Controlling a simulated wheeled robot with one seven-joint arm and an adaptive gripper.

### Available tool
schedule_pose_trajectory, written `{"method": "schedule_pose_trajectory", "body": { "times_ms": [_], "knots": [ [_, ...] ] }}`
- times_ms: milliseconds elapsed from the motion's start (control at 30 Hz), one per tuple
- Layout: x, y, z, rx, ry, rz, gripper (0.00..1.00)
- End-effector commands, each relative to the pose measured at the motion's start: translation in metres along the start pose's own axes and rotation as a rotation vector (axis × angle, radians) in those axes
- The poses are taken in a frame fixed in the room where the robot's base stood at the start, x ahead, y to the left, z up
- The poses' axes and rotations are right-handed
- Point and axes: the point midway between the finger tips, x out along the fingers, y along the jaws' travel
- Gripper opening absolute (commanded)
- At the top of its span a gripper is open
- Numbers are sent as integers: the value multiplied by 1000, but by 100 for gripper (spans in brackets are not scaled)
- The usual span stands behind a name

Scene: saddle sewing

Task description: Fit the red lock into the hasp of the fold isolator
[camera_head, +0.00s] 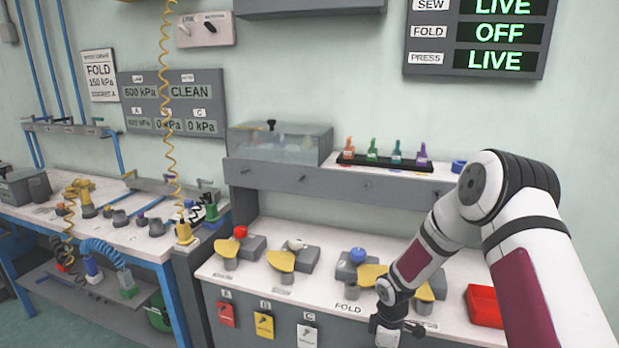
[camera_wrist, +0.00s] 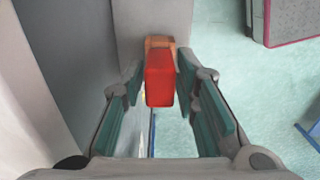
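My gripper (camera_head: 398,332) is low in front of the bench, at the bottom edge of the head view. In the wrist view, a red lock (camera_wrist: 160,78) sits between the tips of the two teal-padded fingers, which appear closed on its sides. An orange-brown part (camera_wrist: 158,42) shows at its far end. The lock cannot be made out in the head view. A unit with a blue knob (camera_head: 358,255) and a yellow plate (camera_head: 373,274) stands behind the FOLD label (camera_head: 348,307), left of my forearm. Its hasp is too small to tell.
Similar units with a red knob (camera_head: 240,232) and a white knob (camera_head: 295,244) stand to the left; another is partly behind my arm. Red, yellow and white tags hang on the bench front. The wall display (camera_head: 478,34) reads FOLD OFF.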

Motion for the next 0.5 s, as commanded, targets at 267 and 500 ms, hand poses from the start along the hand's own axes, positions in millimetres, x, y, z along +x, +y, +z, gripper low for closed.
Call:
{"method": "schedule_pose_trajectory", "body": {
  "times_ms": [267, 500],
  "knots": [
    [0, 0, 0, 0, 0, 0, 0],
    [-5, 0, 0, 1, 0, 1, 0]
  ]
}}
